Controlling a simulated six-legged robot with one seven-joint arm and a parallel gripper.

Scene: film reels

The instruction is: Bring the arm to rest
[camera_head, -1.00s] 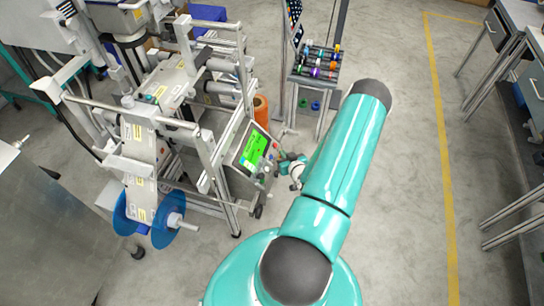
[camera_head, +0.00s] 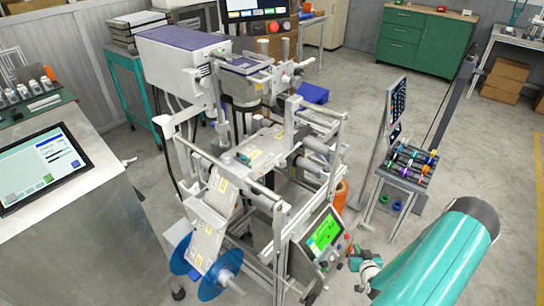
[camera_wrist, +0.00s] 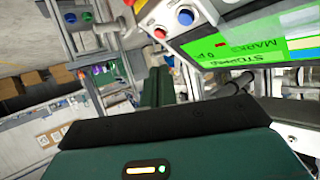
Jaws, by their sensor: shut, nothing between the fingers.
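My gripper (camera_head: 364,266) is small in the head view, partly behind my own teal arm, just right of the machine's control panel (camera_head: 322,236). In the wrist view my gripper's dark green fingers (camera_wrist: 157,88) are together with nothing between them. The panel's green screen (camera_wrist: 255,47) fills the upper right there, with a red and a blue button (camera_wrist: 185,17) at its edge. I see no contact between the fingers and the panel.
The labelling machine (camera_head: 245,160) with a blue reel (camera_head: 205,265) stands left of my arm. A rack of coloured spools (camera_head: 408,165) stands behind the arm. A console with a screen (camera_head: 42,168) is at far left. Open floor lies toward the right.

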